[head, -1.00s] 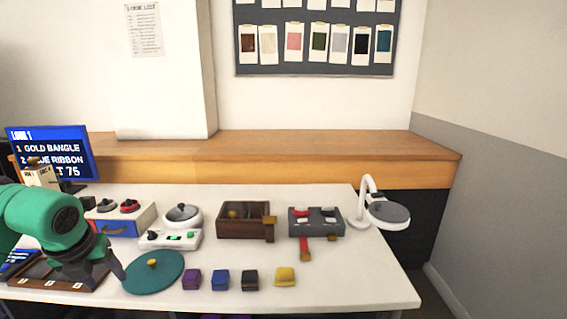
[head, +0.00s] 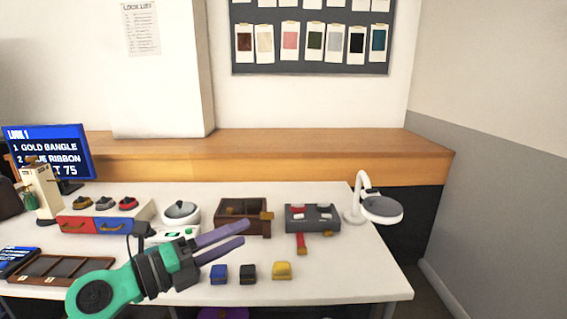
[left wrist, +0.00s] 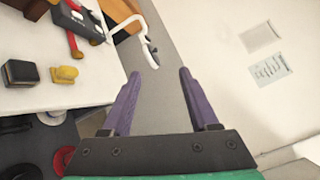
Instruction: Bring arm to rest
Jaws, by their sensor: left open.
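My left gripper (head: 243,235) reaches in from the lower left in the head view, over the front of the white table (head: 340,283). Its two purple fingers point right and are apart, with nothing between them. In the left wrist view the gripper (left wrist: 157,72) is also open and empty, with the floor and wall beyond the fingers. My left arm hides part of the table, including where the teal disc and purple block lay. My right gripper does not show in either view.
Blue (head: 218,274), black (head: 248,273) and yellow (head: 282,270) blocks stand near the front edge. Behind are a brown box (head: 230,223), a grey case (head: 313,218), a white lamp (head: 381,209) and a drawer unit (head: 108,224). A dark tray (head: 62,269) lies left.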

